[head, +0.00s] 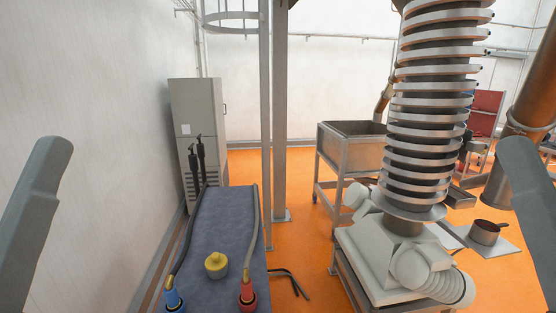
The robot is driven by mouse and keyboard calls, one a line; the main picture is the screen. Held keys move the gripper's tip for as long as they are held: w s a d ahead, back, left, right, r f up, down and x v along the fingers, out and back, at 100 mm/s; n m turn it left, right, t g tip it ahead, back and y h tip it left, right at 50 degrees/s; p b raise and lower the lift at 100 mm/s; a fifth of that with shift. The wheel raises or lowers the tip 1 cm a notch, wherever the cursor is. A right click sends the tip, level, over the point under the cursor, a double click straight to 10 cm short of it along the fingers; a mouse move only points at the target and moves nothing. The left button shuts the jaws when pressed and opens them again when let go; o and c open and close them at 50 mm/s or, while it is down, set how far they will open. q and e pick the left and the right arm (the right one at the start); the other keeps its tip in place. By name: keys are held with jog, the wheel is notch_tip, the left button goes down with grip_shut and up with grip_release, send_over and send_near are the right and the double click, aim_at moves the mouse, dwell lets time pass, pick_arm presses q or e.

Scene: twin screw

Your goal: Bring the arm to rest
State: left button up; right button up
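A grey link of my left arm (35,215) stands at the left edge of the head view. A matching grey link of my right arm (532,205) stands at the right edge. Neither link touches anything that I can see. Both grippers are out of the picture, so what they hold is hidden.
A narrow blue-topped table (215,225) holds a yellow knob-like part (216,265), a blue-ended hose (173,298) and a red-ended hose (247,292). A large ribbed column (432,115) stands right of centre on a grey machine (385,260).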

pick_arm(q)
notch_tip(320, 180, up, 15)
jog(key=p, duration=1.1)
jog(key=shift+r+p, duration=0.15)
jog(key=shift+p, duration=0.2)
pick_arm(e)
notch_tip(320, 180, up, 15)
jog(key=shift+r, duration=0.15)
pick_arm(q)
notch_tip(320, 180, down, 45)
jog(key=b, duration=4.5)
pick_arm(e)
notch_tip(320, 180, down, 45)
